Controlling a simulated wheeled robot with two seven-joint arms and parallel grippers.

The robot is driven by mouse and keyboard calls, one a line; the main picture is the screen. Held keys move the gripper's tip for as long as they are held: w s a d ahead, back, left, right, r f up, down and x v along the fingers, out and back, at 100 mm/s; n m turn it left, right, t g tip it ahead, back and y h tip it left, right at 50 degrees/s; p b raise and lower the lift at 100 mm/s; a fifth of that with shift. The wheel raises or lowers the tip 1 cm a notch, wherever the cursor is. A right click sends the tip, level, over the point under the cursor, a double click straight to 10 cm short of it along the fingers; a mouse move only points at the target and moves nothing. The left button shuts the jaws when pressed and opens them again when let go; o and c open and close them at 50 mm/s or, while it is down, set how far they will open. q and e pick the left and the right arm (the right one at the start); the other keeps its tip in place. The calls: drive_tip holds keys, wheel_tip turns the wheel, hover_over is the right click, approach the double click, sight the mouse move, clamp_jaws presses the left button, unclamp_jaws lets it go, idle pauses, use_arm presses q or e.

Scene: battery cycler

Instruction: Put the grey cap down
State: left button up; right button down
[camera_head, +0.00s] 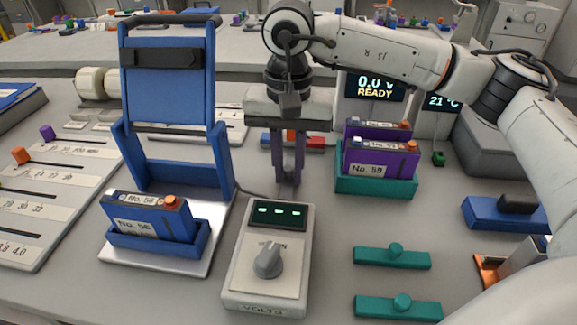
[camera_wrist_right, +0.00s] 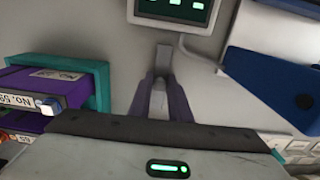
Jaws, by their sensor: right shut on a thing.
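My right gripper (camera_head: 288,186) points down over the grey table between the blue stand and the purple batteries. Its purple fingers are shut on a small grey cap. In the right wrist view the grey cap (camera_wrist_right: 172,98) shows as a narrow grey piece between the fingers (camera_wrist_right: 166,72). The cap's lower end is close to the tabletop; I cannot tell whether it touches. My left gripper is not in view.
Behind the voltmeter (camera_head: 267,285) is the gripper. A blue stand (camera_head: 166,95) and blue battery (camera_head: 150,216) are left. Purple batteries in a teal holder (camera_head: 375,186) are right. Teal lidded pieces (camera_head: 391,258) lie front right, with bare table between.

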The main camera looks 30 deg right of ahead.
sight(288, 168)
drive_tip(key=shift+f, duration=0.2)
drive_tip(key=c, duration=1.6)
unclamp_jaws()
drive_tip(key=shift+c, duration=0.2)
drive_tip(key=shift+r, duration=0.15)
wheel_tip(288, 168, up, 12)
drive_tip(key=shift+p, duration=0.4)
